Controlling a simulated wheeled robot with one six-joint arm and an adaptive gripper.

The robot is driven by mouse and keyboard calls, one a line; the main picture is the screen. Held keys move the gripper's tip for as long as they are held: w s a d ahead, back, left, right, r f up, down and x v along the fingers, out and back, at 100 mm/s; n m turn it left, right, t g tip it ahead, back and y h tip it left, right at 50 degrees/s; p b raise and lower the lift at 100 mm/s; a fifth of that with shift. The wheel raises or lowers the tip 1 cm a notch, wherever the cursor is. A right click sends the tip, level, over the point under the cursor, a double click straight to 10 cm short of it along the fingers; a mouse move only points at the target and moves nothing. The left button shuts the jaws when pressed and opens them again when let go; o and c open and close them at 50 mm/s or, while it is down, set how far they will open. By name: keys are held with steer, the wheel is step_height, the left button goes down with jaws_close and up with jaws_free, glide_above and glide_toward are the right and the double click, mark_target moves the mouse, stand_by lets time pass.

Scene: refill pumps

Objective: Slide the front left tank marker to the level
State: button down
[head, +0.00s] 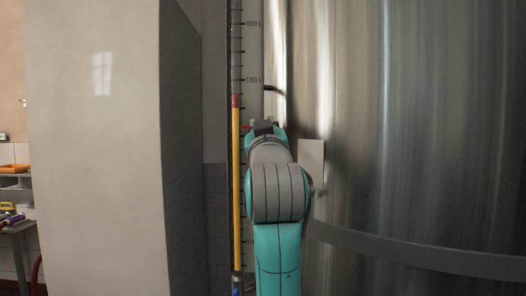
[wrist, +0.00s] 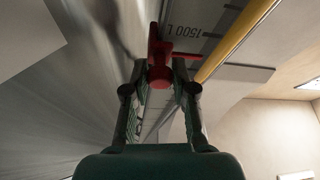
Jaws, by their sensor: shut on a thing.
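The red tank marker (wrist: 160,72) sits on the gauge scale in the wrist view, just beside the 1500 L mark. Its round red knob is between the two fingers of my gripper (wrist: 160,90), which is shut on it. In the head view a small red bit of the marker (head: 247,126) shows at the left of my wrist; my arm hides the rest. The sight tube (head: 237,180) holds a yellow column with a red band (head: 236,101) at its top, below the 1700 L mark. The marker is lower than this band.
The large shiny metal tank (head: 420,120) fills the right side of the head view. A pale wall pillar (head: 95,140) stands close on the left. A bench with an orange tray (head: 14,169) is at the far left. A pale plate (head: 312,158) is just right of my arm.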

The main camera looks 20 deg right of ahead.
step_height(320, 180, up, 4)
steer(key=shift+r, duration=0.1)
steer(key=c, duration=0.9)
jaws_free()
steer(key=shift+c, duration=0.2)
steer(key=v, duration=1.2)
